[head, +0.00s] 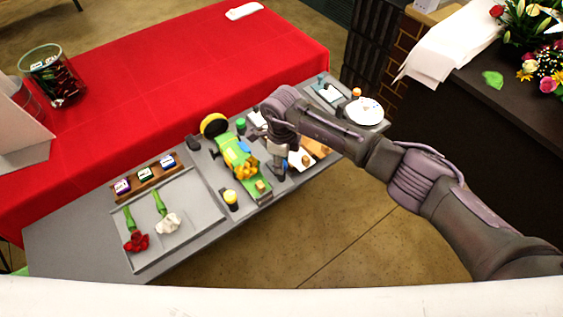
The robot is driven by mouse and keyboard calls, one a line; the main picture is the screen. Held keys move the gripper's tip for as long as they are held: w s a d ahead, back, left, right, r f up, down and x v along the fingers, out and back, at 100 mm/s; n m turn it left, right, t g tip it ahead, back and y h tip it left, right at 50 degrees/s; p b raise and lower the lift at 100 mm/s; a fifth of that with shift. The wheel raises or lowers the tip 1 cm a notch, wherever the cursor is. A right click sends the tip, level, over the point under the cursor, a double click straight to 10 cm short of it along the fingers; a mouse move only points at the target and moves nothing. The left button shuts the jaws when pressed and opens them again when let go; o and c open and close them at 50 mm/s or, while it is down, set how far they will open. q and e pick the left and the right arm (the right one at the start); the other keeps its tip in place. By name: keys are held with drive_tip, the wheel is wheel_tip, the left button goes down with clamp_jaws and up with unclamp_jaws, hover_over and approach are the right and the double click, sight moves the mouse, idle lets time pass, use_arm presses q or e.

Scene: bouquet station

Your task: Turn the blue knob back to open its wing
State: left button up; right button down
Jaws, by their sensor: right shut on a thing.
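My right gripper (279,172) reaches down from the right beside the green-and-yellow fixture (234,155) on the grey bench. It is shut at the fixture's right side, on what seems to be the blue knob. The knob is too small and too covered by the gripper to see clearly. My left gripper is not in view.
A tray (205,233) with a red flower (136,241) and a white flower (168,223) lies to the left. A yellow-topped post (230,197) stands near the bench's front edge. A white plate (364,111) is at the right end. A red-covered table (190,75) is behind.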

drive_tip(key=m+b, duration=0.2)
drive_tip(key=m, duration=0.1)
drive_tip(key=shift+f+m, duration=0.1)
drive_tip(key=shift+m, duration=0.2)
drive_tip(key=m+b, duration=0.2)
drive_tip(key=m, duration=0.2)
drive_tip(key=shift+m, duration=0.3)
drive_tip(key=m+b, duration=0.2)
drive_tip(key=m, duration=0.2)
drive_tip(key=shift+m+b, duration=0.6)
drive_tip(key=shift+m, duration=1.3)
drive_tip(key=c, duration=0.8)
unclamp_jaws()
drive_tip(key=shift+r, duration=0.2)
wheel_tip(320, 180, up, 12)
